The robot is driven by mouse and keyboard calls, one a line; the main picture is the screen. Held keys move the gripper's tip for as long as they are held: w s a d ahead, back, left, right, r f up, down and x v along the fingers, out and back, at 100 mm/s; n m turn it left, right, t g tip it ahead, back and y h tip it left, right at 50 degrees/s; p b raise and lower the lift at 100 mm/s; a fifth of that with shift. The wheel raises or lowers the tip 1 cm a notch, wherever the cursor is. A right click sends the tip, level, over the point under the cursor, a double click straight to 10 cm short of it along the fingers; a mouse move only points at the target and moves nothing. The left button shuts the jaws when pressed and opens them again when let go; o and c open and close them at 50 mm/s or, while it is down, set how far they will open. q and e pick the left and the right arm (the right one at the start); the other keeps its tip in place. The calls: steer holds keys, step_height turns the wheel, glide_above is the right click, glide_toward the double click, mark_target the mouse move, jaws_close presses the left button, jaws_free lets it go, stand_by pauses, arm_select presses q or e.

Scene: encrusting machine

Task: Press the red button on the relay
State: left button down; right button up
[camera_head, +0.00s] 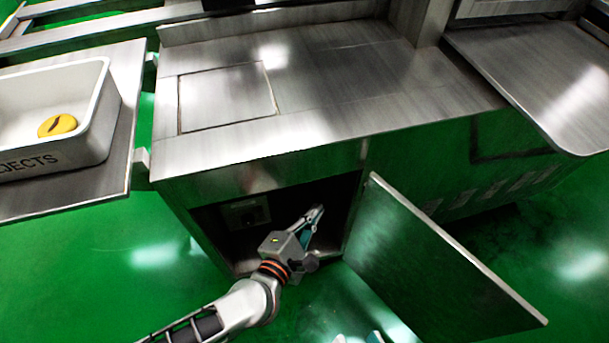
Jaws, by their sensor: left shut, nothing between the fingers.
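The relay looks to be the grey box (245,213) on the inner wall of the open cabinet, at the left of the dark opening. No red button can be made out on it. My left gripper (317,211) is shut and empty. It is at the cabinet opening, to the right of the grey box and apart from it in the picture. Only the tips of my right gripper (357,338) show at the bottom edge; they stand apart with nothing seen between them.
The cabinet door (430,265) stands open to the right of my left gripper. The steel worktop (330,90) lies above the opening. A white bin (95,135) with a yellow item (57,125) sits on a side table at the left. Green floor is clear at the lower left.

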arm_select(q)
steer(key=w+a, duration=0.2)
steer(key=w, duration=0.4)
steer(key=shift+w, duration=0.4)
arm_select(e)
steer(key=shift+a+m, duration=0.2)
steer(key=shift+m, duration=0.3)
arm_select(q)
steer(key=shift+a, duration=0.1)
arm_select(e)
steer(key=shift+s, duration=0.15)
steer(key=shift+w, duration=0.2)
arm_select(q)
steer(key=shift+w, duration=0.1)
arm_select(e)
steer(key=shift+r, duration=0.1)
arm_select(q)
steer(key=shift+w+a, duration=0.15)
steer(key=shift+w, duration=0.15)
arm_select(e)
steer(key=shift+r, duration=0.15)
steer(key=shift+s, duration=0.1)
